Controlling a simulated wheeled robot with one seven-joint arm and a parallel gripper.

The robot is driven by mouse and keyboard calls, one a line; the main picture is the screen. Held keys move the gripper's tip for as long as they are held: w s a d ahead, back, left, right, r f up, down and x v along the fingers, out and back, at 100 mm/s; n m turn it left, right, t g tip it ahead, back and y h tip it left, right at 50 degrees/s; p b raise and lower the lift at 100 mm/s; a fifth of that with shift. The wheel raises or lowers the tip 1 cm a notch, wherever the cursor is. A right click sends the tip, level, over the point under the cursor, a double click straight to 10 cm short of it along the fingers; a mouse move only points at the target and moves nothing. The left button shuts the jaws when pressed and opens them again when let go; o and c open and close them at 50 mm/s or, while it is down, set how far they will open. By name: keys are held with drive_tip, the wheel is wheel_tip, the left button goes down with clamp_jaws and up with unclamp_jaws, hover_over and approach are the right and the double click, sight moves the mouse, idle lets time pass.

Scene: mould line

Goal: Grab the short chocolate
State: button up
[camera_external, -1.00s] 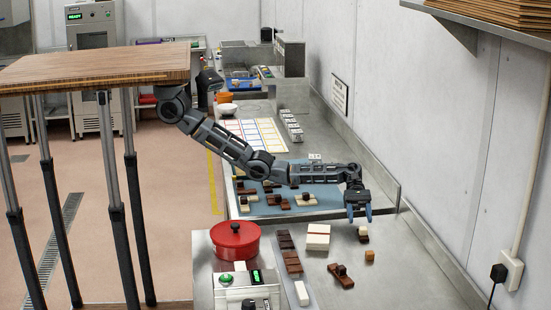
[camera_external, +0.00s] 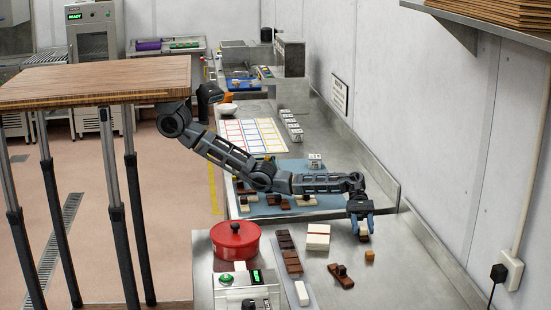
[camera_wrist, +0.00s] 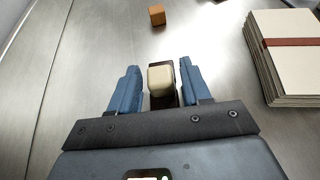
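A small chocolate piece (camera_wrist: 160,80), a cream block on a dark brown base, stands on the steel counter. It also shows in the external view (camera_external: 364,230), partly hidden by my fingers. My gripper (camera_wrist: 160,66) is open, pointing down, with one blue finger on each side of this piece. In the wrist view a narrow gap shows between the piece and each finger. My gripper (camera_external: 362,233) is low over the counter in the external view. Which piece counts as the short one I cannot tell for sure.
A caramel-coloured cube (camera_wrist: 157,15) lies just beyond the piece. A white stack with a red band (camera_wrist: 288,60) is to the right in the wrist view. A brown piece (camera_external: 341,276), dark bars (camera_external: 292,262), a white bar (camera_external: 302,293) and a red pot (camera_external: 236,243) are nearby.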

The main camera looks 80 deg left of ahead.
drive_tip(key=c, duration=0.7)
drive_tip(key=shift+r, duration=0.1)
drive_tip(key=shift+c, duration=0.2)
